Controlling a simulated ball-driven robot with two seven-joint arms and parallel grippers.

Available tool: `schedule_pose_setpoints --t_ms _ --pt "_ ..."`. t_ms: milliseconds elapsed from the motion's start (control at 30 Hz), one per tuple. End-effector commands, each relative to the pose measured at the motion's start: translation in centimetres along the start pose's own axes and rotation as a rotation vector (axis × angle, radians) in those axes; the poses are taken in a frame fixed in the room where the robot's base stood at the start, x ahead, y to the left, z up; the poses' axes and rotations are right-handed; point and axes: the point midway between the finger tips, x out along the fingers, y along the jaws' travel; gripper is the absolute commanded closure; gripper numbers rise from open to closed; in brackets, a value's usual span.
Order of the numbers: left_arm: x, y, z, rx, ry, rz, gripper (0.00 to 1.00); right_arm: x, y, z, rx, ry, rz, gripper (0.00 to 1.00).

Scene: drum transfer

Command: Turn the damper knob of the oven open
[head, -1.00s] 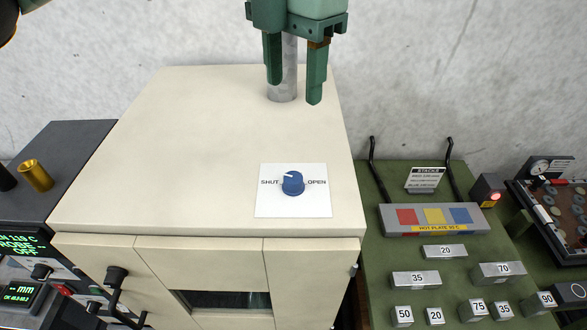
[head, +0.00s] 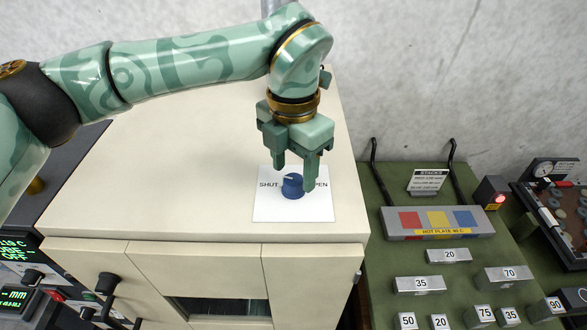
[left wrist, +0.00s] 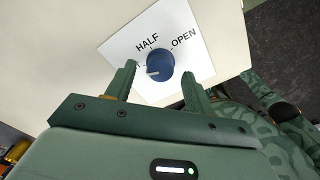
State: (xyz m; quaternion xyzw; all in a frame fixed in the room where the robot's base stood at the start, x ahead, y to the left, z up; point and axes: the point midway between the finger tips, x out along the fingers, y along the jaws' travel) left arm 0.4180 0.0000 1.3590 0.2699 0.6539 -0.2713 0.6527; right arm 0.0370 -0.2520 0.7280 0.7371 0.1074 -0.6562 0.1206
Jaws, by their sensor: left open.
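The damper knob (head: 292,189) is a blue round dial on a white label plate (head: 265,207) on the cream oven top (head: 200,150). The plate reads SHUT at left and OPEN at right; the left wrist view also shows HALF. The white mark on the knob (left wrist: 162,62) points to the SHUT side. My left gripper (head: 296,179) is open, its fingers pointing down just above the knob and to either side of it. The left wrist view shows the knob between the fingertips (left wrist: 158,72); contact cannot be told. My right gripper is out of view.
A green bench (head: 390,260) at the right bears a hot plate (head: 437,222) and several numbered metal blocks. A dark instrument unit (head: 20,250) stands at the left. The oven top around the label plate is clear.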

Motion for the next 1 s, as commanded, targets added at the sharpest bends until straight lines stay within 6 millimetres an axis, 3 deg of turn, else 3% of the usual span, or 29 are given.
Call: schedule_pose_setpoints --t_ms 200,467,633,667,1000 --pt "1.9 0.0 0.0 0.0 0.001 -0.001 0.47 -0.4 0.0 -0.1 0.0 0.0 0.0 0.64" --pt "2.1 0.0 0.0 -0.001 0.0 0.0 0.47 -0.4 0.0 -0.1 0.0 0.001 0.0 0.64" --pt "2.1 0.0 0.0 0.0 0.0 0.0 0.89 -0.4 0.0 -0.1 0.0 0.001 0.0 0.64" --pt "2.1 0.0 0.0 -0.001 0.0 0.0 0.91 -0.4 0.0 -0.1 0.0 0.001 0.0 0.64" --pt "2.1 0.0 0.0 0.034 0.0 0.001 0.91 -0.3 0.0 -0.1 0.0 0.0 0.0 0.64"
